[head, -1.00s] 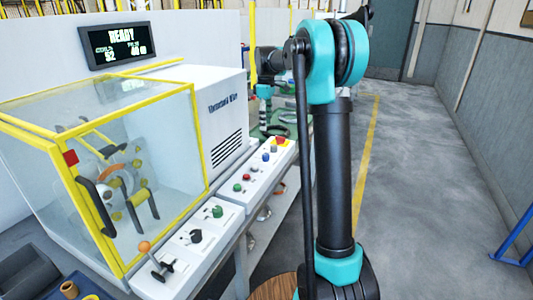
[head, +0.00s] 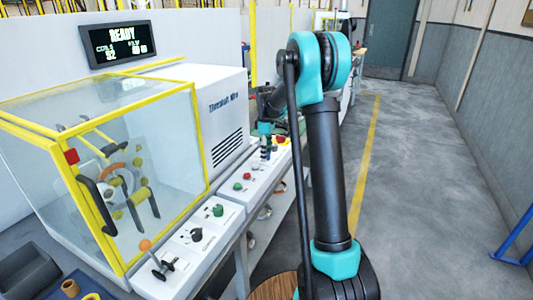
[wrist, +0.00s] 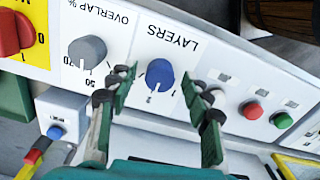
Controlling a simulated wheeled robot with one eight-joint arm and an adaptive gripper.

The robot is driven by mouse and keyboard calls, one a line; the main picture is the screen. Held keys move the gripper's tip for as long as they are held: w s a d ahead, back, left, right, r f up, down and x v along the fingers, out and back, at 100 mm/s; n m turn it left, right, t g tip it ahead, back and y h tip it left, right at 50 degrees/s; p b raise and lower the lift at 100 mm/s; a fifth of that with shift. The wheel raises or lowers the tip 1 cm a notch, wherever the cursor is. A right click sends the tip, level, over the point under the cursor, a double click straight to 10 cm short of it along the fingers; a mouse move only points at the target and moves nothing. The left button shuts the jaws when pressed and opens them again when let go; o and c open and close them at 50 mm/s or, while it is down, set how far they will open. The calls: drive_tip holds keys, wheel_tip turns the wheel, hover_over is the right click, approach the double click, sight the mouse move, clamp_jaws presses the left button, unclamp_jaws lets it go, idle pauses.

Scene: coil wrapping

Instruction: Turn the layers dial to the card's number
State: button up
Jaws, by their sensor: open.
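The layers dial (wrist: 159,74) is a blue knob on a white panel, under the upside-down printed word LAYERS in the wrist view. A white mark shows at its lower edge, near a small scale mark that looks like a 1. My gripper (wrist: 158,82) is open, with one green-padded finger on each side of the dial and visible gaps between. I cannot tell how far above the panel the fingertips are. In the head view my gripper (head: 267,148) is over the far part of the control panel and hides the dial. I cannot make out the card.
A grey overlap dial (wrist: 87,51) sits left of the layers dial, with a red-on-yellow switch (wrist: 14,34) beyond. Red (wrist: 252,110) and green (wrist: 282,120) buttons lie to the right. A yellow-framed guard (head: 130,180) and a READY display (head: 120,43) stand at left in the head view.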

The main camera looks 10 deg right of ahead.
drive_tip(key=shift+c, duration=0.4)
clamp_jaws()
drive_tip(key=shift+m, duration=0.4)
drive_tip(key=m, duration=0.5)
drive_tip(key=shift+m, duration=0.3)
drive_tip(key=m, duration=0.5)
drive_tip(key=shift+m, duration=0.4)
drive_tip(key=shift+o, duration=0.4)
unclamp_jaws()
